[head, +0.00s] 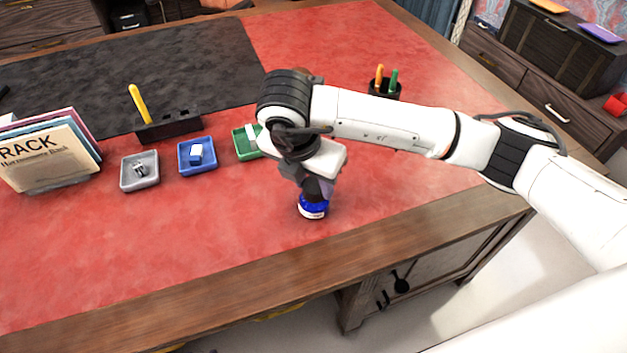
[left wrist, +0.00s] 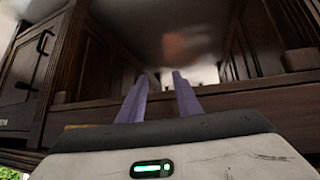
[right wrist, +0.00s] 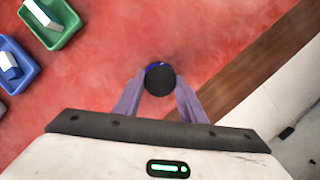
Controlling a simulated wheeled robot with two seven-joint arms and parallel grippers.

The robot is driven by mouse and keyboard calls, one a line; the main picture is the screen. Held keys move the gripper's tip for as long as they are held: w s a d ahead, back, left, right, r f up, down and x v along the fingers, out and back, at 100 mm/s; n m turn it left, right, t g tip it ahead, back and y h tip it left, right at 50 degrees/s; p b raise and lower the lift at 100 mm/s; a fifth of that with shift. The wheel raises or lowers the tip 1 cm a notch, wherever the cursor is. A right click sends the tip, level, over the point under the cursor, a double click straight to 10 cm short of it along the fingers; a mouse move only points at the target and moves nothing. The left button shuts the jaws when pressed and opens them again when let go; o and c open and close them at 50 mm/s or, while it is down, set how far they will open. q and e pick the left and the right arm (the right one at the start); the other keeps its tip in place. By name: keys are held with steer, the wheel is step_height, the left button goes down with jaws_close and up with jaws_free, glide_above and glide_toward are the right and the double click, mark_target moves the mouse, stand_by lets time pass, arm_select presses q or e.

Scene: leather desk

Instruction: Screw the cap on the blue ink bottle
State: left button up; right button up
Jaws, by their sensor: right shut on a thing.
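The blue ink bottle (head: 313,208) stands upright on the red leather desk top near its front edge, with a white label patch low on its side. My right gripper (head: 318,192) points down right over the bottle. In the right wrist view the round black cap (right wrist: 160,79) sits between the fingertips of my right gripper (right wrist: 159,92), which is shut on it. A sliver of the blue bottle (right wrist: 155,65) shows behind the cap. Whether the cap touches the bottle's neck is hidden. My left gripper (left wrist: 160,84) is open and empty, facing dark wooden furniture below the desk top.
A green tray (head: 245,143), a blue tray (head: 198,170) and a grey tray (head: 140,186) with small items lie left of the bottle. A black holder with a yellow pen (head: 168,125), a book stand (head: 48,160) and a pen cup (head: 384,88) stand around. The desk's front left is clear.

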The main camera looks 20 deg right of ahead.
steer(key=m+g, duration=0.1)
steer(key=m, duration=0.2)
steer(key=shift+a+f+m+h, duration=0.1)
steer(key=shift+m+h, duration=0.2)
steer(key=shift+h, duration=0.1)
steer(key=o, duration=1.1)
steer(key=shift+w, duration=0.1)
steer(key=p+v, duration=0.1)
steer(key=v, duration=0.9)
steer(key=shift+r, duration=0.25)
steer(key=shift+f, duration=0.1)
